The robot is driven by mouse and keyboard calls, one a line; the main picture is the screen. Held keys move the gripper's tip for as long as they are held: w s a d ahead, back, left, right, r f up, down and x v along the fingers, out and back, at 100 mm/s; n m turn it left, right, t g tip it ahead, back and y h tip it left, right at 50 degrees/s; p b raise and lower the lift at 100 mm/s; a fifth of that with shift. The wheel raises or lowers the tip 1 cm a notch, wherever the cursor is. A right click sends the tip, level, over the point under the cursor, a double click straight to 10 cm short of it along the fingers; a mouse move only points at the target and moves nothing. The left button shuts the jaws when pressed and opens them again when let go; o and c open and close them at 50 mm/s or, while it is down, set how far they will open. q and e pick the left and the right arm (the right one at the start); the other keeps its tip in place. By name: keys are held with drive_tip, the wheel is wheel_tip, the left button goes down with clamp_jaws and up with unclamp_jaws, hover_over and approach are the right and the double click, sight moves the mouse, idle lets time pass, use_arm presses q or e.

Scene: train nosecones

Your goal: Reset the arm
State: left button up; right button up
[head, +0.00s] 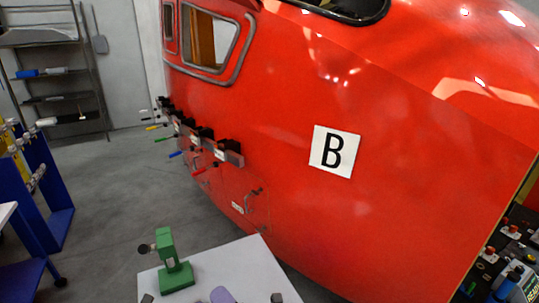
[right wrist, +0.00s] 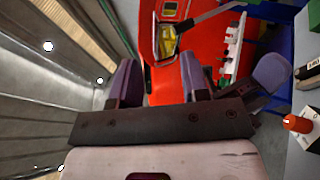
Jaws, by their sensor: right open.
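My right gripper (right wrist: 158,84) is open and empty in the right wrist view, its two purple-grey fingers apart. In the head view only a small purple part of it (head: 222,295) shows at the bottom edge, over the white tabletop. The large red nosecone (head: 265,130) bears a white sign with a black B (head: 335,151) and fills much of the head view. Its red surface also shows beyond the fingers in the right wrist view (right wrist: 165,88). I do not see my left gripper.
A green device (head: 172,265) stands on the white table (head: 248,258). A row of colored-handled tools (head: 200,142) sticks out from the nosecone. A metal shelf (head: 55,75) stands at the back left, a blue rack (head: 45,195) at the left. Grey floor lies clear between.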

drive_tip(key=s+d+m+g+h+p, duration=0.1)
drive_tip(key=s+d+m+h+p, duration=0.3)
drive_tip(key=d+m+h+p, duration=0.4)
drive_tip(key=s+d+m+h+p, duration=0.4)
drive_tip(key=d+m+h, duration=0.2)
drive_tip(key=d+m, duration=0.5)
use_arm(q)
drive_tip(key=s+a+r+n+g+y+p, duration=0.1)
drive_tip(key=s+r+n+g+y+p, duration=0.1)
drive_tip(key=s+n, duration=0.9)
drive_tip(key=s+a+r+n+g+y+p, duration=0.2)
drive_tip(key=s+r+n+y+p, duration=0.3)
drive_tip(key=s+n+y, duration=0.3)
drive_tip(key=s+a+r+n+g+y+p, duration=0.1)
drive_tip(key=s+r+n+g+y+p, duration=0.3)
drive_tip(key=s+n, duration=1.1)
drive_tip(key=shift+a+r+n+y, duration=0.3)
drive_tip(key=shift+r+n+y, duration=0.35)
drive_tip(key=shift+y, duration=0.35)
use_arm(e)
drive_tip(key=s+d+r+m+g+h, duration=0.1)
drive_tip(key=s+d+m+g, duration=0.3)
drive_tip(key=s, duration=0.8)
drive_tip(key=s+d+r+m+g+h, duration=0.1)
drive_tip(key=s+d+m+g, duration=0.3)
drive_tip(key=s+d, duration=0.5)
drive_tip(key=s+r+g, duration=0.1)
drive_tip(key=s+g, duration=0.1)
drive_tip(key=s, duration=0.2)
drive_tip(key=shift+r, duration=0.25)
